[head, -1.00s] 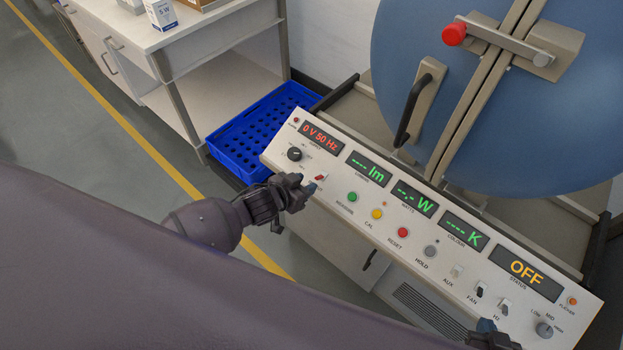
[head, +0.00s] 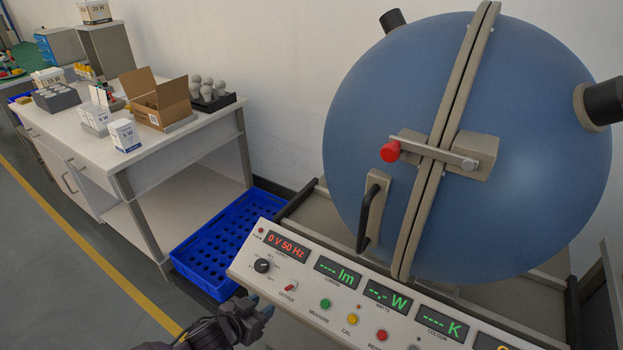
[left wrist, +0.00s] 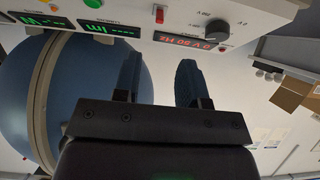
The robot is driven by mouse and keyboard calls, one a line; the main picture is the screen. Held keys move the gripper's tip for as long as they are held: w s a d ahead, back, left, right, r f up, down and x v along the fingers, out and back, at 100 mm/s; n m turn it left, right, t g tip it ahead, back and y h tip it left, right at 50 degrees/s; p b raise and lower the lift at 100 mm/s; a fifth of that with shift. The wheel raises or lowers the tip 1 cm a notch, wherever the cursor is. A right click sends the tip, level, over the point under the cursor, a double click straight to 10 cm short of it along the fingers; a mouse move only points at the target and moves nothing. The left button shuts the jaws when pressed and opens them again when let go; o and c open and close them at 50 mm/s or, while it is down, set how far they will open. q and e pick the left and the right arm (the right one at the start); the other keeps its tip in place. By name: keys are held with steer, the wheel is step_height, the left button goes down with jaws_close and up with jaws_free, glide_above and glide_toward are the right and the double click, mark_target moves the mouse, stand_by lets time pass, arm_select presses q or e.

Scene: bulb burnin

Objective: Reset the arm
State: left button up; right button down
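My left gripper (head: 254,309) is at the lower middle of the head view, in front of the left end of the control panel (head: 325,294). In the left wrist view its two fingers (left wrist: 160,80) stand apart with nothing between them. The panel's supply display reads 0 V 50 Hz (head: 287,246), and it also shows upside down in the left wrist view (left wrist: 186,41). The red output switch (head: 291,286) is close to the gripper, which looks apart from it. My right gripper is out of view.
A blue sphere (head: 390,110) with a red-knobbed latch (head: 390,151) stands behind the panel. A blue perforated crate (head: 183,262) lies left of it. A white bench (head: 160,148) carries an open cardboard box (head: 155,100), small cartons and a rack of bulbs (head: 213,100). The floor at left is clear.

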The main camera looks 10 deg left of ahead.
arm_select(q)
steer(key=shift+m, duration=0.3)
step_height(320, 180, up, 5)
steer(key=s+t+y, duration=0.1)
steer(key=s, duration=0.1)
steer(key=s+a+f+n+y, duration=0.1)
steer(key=s+a+f, duration=0.1)
steer(key=s, duration=0.4)
steer(key=s+a+f+n+g+y, duration=0.1)
steer(key=s+a+f+n+y, duration=0.1)
steer(key=s+a, duration=0.2)
steer(key=s, duration=0.3)
steer(key=shift+a+f+n, duration=0.15)
steer(key=shift+f+n, duration=0.15)
